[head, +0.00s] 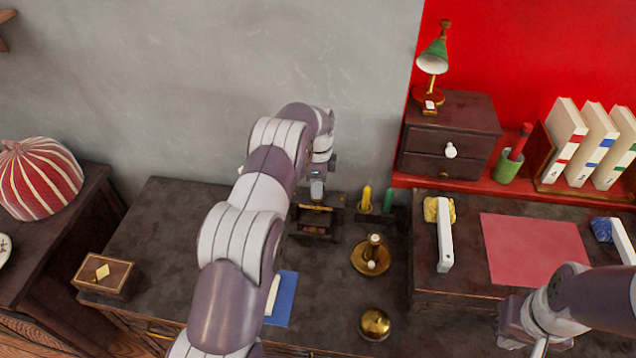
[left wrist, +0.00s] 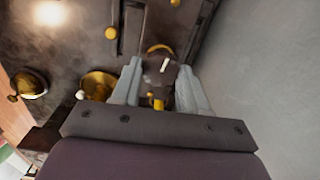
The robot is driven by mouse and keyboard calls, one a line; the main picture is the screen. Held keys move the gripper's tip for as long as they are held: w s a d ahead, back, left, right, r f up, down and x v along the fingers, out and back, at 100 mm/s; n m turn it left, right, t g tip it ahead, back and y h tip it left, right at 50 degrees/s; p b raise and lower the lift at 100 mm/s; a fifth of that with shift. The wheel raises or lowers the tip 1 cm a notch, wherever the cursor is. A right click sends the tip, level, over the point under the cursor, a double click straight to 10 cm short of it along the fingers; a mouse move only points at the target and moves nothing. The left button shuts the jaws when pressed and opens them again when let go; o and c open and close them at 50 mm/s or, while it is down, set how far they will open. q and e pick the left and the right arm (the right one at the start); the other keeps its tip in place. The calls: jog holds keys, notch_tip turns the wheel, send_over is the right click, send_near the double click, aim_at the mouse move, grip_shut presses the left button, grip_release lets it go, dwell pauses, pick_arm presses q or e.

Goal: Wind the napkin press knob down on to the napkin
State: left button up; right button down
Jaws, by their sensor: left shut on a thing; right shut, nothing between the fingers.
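The napkin press (head: 313,226) is a small dark frame with a brass bar on top, standing near the back of the dark desk. Something reddish shows low inside it; I cannot make out the napkin clearly. My left gripper (head: 317,196) points down at the top of the press and is shut on the knob, which the gripper hides in the head view. In the left wrist view the two pale fingers (left wrist: 158,92) flank the dark press (left wrist: 160,70) and its brass parts. My right arm shows at the lower right of the head view, but its fingertips are out of frame.
Yellow and green candles (head: 366,198) stand just right of the press. A brass candle holder (head: 371,262) and a brass bell-like dome (head: 375,324) are nearer. A blue sheet (head: 287,302) lies partly behind my left arm. A wooden box (head: 104,276) sits at the left.

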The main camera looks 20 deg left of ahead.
pick_arm(q)
jog(key=m, duration=0.5)
jog(key=shift+m, duration=0.4)
dwell(0.3)
jog(key=o, duration=1.1)
jog(key=shift+c, duration=0.2)
notch_tip(320, 180, up, 13)
jog(key=p, duration=1)
jog(key=shift+f, duration=0.15)
